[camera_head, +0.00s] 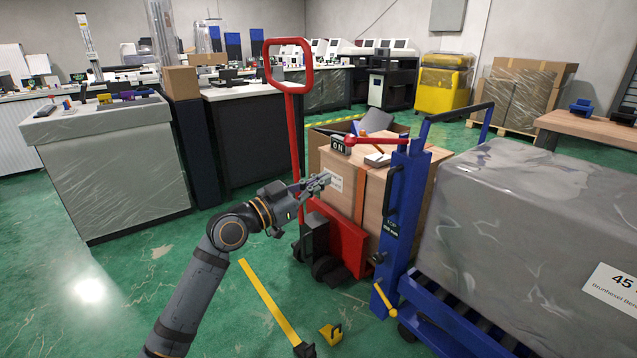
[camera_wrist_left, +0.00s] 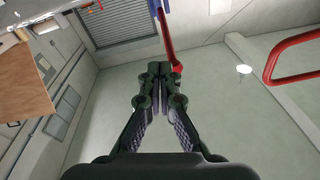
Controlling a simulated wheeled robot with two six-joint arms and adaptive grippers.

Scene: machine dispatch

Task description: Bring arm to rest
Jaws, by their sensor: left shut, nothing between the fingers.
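My left arm comes in from the lower left in the head view. Its gripper (camera_head: 318,183) is shut and empty, held in the air in front of a cardboard box (camera_head: 400,205) on a red pallet truck (camera_head: 335,240). In the left wrist view the gripper's fingers (camera_wrist_left: 160,72) are together, pointing toward the grey wall and ceiling. A red rod with a ball end (camera_wrist_left: 176,68) shows just beside the fingertips there; I cannot tell if they touch. My right gripper is in neither view.
A blue lifting post (camera_head: 403,205) with a red lever (camera_head: 376,140) stands right of the box. A wrapped grey load (camera_head: 530,220) fills the right side. A wrapped counter (camera_head: 115,175) stands left.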

